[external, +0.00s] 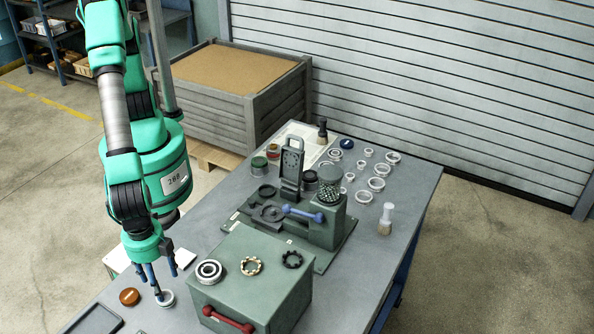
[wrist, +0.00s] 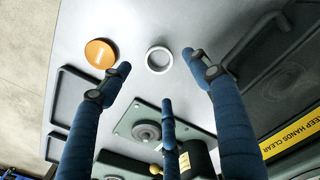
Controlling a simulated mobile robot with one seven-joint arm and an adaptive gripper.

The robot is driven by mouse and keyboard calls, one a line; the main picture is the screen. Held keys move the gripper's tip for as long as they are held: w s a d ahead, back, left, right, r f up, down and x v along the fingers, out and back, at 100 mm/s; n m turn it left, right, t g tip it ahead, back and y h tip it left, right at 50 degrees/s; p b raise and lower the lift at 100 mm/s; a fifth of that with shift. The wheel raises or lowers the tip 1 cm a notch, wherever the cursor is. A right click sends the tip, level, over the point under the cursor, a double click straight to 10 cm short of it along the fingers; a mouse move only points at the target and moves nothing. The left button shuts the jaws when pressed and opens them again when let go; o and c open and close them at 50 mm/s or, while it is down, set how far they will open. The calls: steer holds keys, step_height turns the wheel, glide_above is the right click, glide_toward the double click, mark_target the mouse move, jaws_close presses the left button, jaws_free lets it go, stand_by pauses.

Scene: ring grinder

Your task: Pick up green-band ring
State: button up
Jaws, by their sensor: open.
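A pale metal ring (wrist: 148,60) lies flat on the grey table in the wrist view, just beyond and between my open fingers. No green band can be made out on it, so I cannot tell whether it is the green-band ring. It also shows at the near left of the table in the external view (external: 169,299). My gripper (external: 158,282) is above this ring, pointing down, with its fingers spread and nothing held. In the wrist view my three blue fingers (wrist: 158,79) surround empty space. One fingertip overlaps the ring in the external view; contact cannot be judged.
An orange-brown disc (external: 129,296) lies left of the ring. A black tray (external: 94,321) is near the front edge. A green box (external: 262,272) with several rings on top stands to the right. The grinder fixture (external: 325,222) and several more rings (external: 377,184) are farther back.

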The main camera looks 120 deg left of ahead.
mark_target(166, 301)
steer(key=shift+f, duration=0.9)
steer(key=shift+s+f+b, duration=0.1)
steer(key=shift+f+b, duration=0.55)
steer(key=shift+f, duration=1.95)
steer(key=shift+c, duration=0.2)
steer(key=c, duration=1.3)
